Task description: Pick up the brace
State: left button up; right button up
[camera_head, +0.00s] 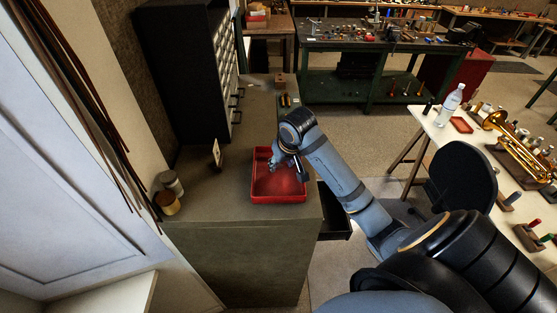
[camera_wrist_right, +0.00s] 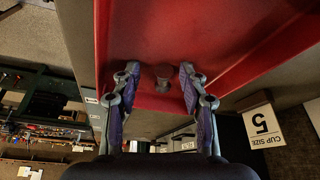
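My right gripper (camera_head: 276,164) reaches down into a red tray (camera_head: 290,198) on the bench. In the right wrist view its two fingers (camera_wrist_right: 158,72) are spread apart with a gap between them. A small dark piece (camera_wrist_right: 162,79), perhaps the brace, shows between the fingers against the red tray floor (camera_wrist_right: 165,45). It appears clear of both fingers, and its full shape is too small to tell. In the head view my gripper hides it. My left gripper is not in view.
A sign reading "CUP SIZE 5" (camera_wrist_right: 262,127) stands beside the tray. Jars (camera_head: 168,202) stand at the bench's left edge. A black drawer cabinet (camera_head: 185,75) is behind. A white table (camera_head: 465,133) at right holds a bottle (camera_head: 451,104) and a brass horn (camera_head: 520,148).

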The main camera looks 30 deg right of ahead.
jog(key=shift+s+a+r, duration=0.2)
jog(key=shift+s+r, duration=0.05)
jog(key=shift+s, duration=0.1)
jog(key=c, duration=0.5)
jog(key=shift+w+d+f, duration=0.1)
jog(key=shift+d, duration=0.05)
jog(key=shift+c, duration=1.1)
jog(key=shift+w+d+f, duration=0.1)
jog(key=shift+w, duration=0.05)
grip_shut()
jog(key=shift+w+r+b, duration=0.1)
jog(key=shift+r+b, duration=0.45)
jog(key=shift+b, duration=0.05)
jog(key=shift+r+b, duration=0.6)
jog(key=shift+r, duration=0.1)
pick_arm(q)
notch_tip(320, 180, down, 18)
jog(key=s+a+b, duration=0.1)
jog(key=b, duration=1.4)
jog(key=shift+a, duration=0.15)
pick_arm(e)
jog(key=s+d+r, duration=0.9)
jog(key=s+r, duration=0.1)
jog(key=shift+d+r, duration=0.2)
jog(key=shift+d, duration=0.15)
